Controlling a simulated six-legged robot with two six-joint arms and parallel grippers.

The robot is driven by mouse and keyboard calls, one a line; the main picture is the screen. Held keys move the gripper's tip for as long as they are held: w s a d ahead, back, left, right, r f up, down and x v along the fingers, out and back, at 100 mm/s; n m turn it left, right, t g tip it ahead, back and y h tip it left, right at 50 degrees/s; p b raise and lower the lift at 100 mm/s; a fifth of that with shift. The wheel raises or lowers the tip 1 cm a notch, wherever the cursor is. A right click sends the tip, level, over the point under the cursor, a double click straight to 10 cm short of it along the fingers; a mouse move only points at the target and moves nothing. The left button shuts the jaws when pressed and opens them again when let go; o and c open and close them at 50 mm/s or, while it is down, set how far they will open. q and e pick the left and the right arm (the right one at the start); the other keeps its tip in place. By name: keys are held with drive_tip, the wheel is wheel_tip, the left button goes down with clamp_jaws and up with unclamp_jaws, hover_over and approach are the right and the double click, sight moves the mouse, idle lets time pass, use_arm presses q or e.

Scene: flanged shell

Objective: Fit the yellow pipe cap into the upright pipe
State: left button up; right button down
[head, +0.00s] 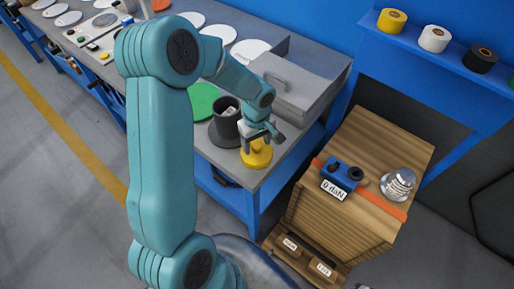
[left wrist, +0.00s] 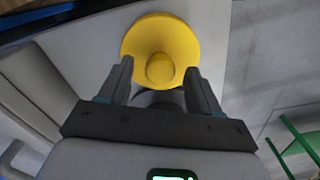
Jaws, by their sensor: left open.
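The yellow pipe cap (head: 257,157) is near the front edge of the grey bench, with my left gripper (head: 262,134) directly over it. In the left wrist view the cap (left wrist: 160,33) is a round yellow flange with a raised knob in its middle. My left fingers are open, one on each side of the knob; I cannot tell whether they touch the cap. The dark grey upright pipe (head: 223,134) stands on the bench just left of and behind the cap, with a flared foot. Its top is partly hidden by a small white-grey shape. My right gripper is not in view.
A green disc (head: 203,98) lies behind the pipe, and a grey box (head: 290,97) stands at the bench's right end. A wooden crate (head: 375,145) to the right bears a blue device (head: 342,174) and a silver object (head: 398,183). Tape rolls sit on a blue shelf.

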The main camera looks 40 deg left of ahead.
use_arm(q)
drive_tip(key=shift+a+f, duration=0.15)
drive_tip(key=shift+f, duration=0.75)
drive_tip(key=shift+c, duration=1.2)
drive_tip(key=c, duration=0.9)
